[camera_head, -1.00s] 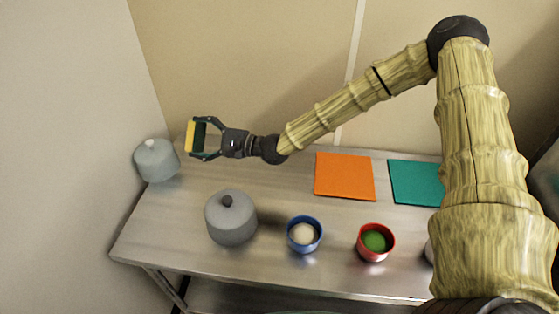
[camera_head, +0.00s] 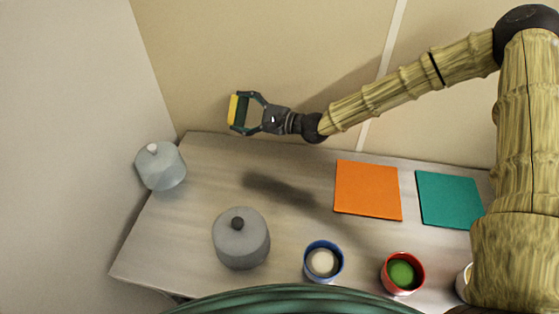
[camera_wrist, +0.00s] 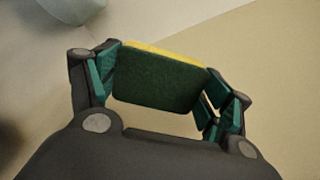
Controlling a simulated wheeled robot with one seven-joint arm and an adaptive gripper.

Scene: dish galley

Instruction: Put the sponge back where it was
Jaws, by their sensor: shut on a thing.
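The sponge, yellow with a dark green side, is held in my gripper (camera_head: 240,112). In the head view the yellow face of the sponge (camera_head: 233,109) points left; in the wrist view its dark green side (camera_wrist: 155,80) faces the camera. My gripper is shut on the sponge, with a finger at each end of it. It is raised above the back of the steel table, and its shadow falls on the tabletop to the lower right. An orange square mat (camera_head: 368,190) and a teal square mat (camera_head: 448,200) lie flat on the table, both bare.
A light grey lidded pot (camera_head: 161,167) stands at the far left and a darker grey pot (camera_head: 241,240) nearer. A blue bowl (camera_head: 323,262) with pale contents and a red bowl (camera_head: 402,273) with green contents stand in front.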

